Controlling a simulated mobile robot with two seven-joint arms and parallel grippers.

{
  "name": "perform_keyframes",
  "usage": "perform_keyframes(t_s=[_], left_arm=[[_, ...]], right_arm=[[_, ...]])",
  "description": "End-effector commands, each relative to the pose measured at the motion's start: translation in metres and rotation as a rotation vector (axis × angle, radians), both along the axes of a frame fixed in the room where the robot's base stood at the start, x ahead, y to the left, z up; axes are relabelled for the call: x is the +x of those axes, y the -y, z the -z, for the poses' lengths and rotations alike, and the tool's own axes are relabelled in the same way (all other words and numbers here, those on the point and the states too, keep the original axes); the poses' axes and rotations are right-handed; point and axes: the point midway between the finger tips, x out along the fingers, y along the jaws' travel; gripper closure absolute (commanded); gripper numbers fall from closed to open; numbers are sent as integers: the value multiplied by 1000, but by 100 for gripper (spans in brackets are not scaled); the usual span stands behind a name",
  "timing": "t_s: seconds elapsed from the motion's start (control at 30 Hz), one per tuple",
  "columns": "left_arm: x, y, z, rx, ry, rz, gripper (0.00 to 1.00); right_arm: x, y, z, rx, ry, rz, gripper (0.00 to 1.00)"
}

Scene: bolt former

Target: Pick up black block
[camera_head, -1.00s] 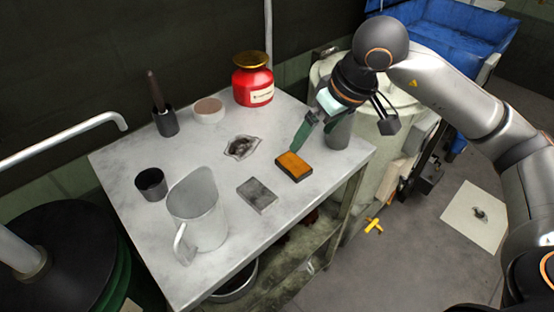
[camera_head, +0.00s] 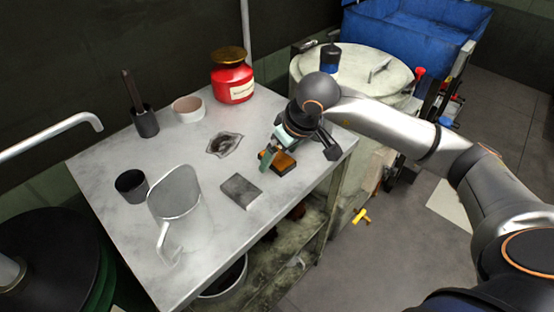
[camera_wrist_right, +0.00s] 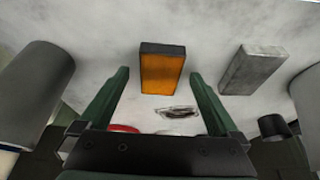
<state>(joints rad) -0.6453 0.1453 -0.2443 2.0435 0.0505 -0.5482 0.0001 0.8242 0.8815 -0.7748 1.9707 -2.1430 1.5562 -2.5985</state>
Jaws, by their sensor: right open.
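A small block with an orange top and black sides (camera_head: 286,164) lies on the grey table near its right edge. In the right wrist view this block (camera_wrist_right: 162,72) is ahead of my right gripper, roughly centred between the fingertips. My right gripper (camera_head: 269,155) is open, with green fingers low over the block, and partly hides it in the head view. Both fingers (camera_wrist_right: 159,78) show in the wrist view, with a gap on each side of the block. I cannot tell how high the tips are above the table. My left gripper is not in view.
A plain grey block (camera_head: 241,190) lies left of the orange-topped one. A clear jug (camera_head: 176,205), a dark cup (camera_head: 131,186), a red jar (camera_head: 233,80) and a round pale dish (camera_head: 188,108) stand around. A dark grey cylinder (camera_wrist_right: 35,90) is left of the fingers.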

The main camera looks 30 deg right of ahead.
Motion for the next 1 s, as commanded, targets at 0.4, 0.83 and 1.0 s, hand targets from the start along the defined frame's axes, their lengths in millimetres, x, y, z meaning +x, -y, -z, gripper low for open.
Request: perform_keyframes(t_s=[0.4, 0.83, 1.0], left_arm=[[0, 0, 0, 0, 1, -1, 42], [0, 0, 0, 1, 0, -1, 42], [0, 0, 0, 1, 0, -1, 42]], right_arm=[[1, 0, 2, 0, 0, 0, 19], [1, 0, 2, 0, 1, 0, 68], [1, 0, 2, 0, 1, 0, 87]])
